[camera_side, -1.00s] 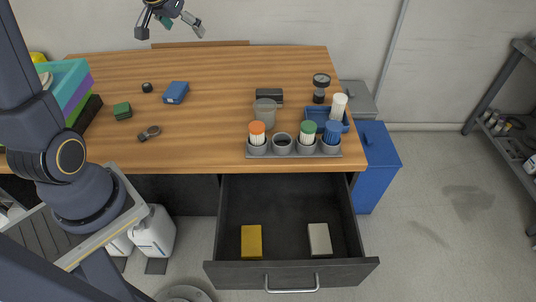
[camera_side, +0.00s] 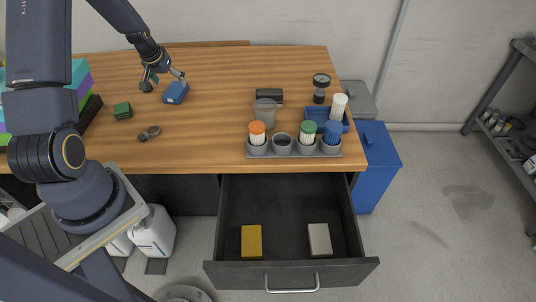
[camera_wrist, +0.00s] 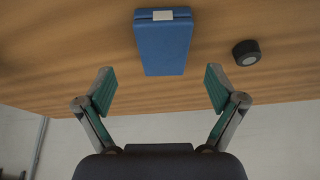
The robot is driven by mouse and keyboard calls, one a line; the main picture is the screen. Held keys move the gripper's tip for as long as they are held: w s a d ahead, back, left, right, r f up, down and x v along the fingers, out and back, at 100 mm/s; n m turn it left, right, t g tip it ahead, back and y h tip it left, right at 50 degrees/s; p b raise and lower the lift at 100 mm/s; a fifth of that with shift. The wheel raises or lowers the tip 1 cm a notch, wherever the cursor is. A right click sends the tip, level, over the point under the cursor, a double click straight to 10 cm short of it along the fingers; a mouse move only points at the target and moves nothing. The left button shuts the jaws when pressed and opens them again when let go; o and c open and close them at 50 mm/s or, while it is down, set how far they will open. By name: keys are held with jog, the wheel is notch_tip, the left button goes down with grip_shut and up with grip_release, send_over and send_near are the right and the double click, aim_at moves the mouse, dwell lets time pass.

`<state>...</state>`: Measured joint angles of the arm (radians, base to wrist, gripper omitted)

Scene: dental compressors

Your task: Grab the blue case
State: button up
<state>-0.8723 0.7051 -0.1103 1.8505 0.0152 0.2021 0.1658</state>
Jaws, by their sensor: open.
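The blue case (camera_side: 175,93) is a small box lying on the wooden table, left of the middle in the side view. In the wrist view the blue case (camera_wrist: 163,45) shows at the top centre, with a pale label on one edge. My gripper (camera_side: 165,84) is just above and beside the case in the side view. In the wrist view my gripper (camera_wrist: 160,90) has its two green-padded fingers spread wide, with nothing between them. The case lies beyond the fingertips, roughly centred between them and apart from both.
A small dark round item (camera_wrist: 247,53) sits near the case. A cup rack (camera_side: 294,150) and a black box (camera_side: 269,96) stand to the right. The drawer (camera_side: 290,215) is open below.

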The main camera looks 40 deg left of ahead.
aim_at(174, 89)
jog(key=x, duration=0.5)
jog(key=shift+a, duration=0.35)
jog(key=shift+f, duration=0.3)
jog(key=c, duration=1.3)
jog(key=shift+r, duration=0.1)
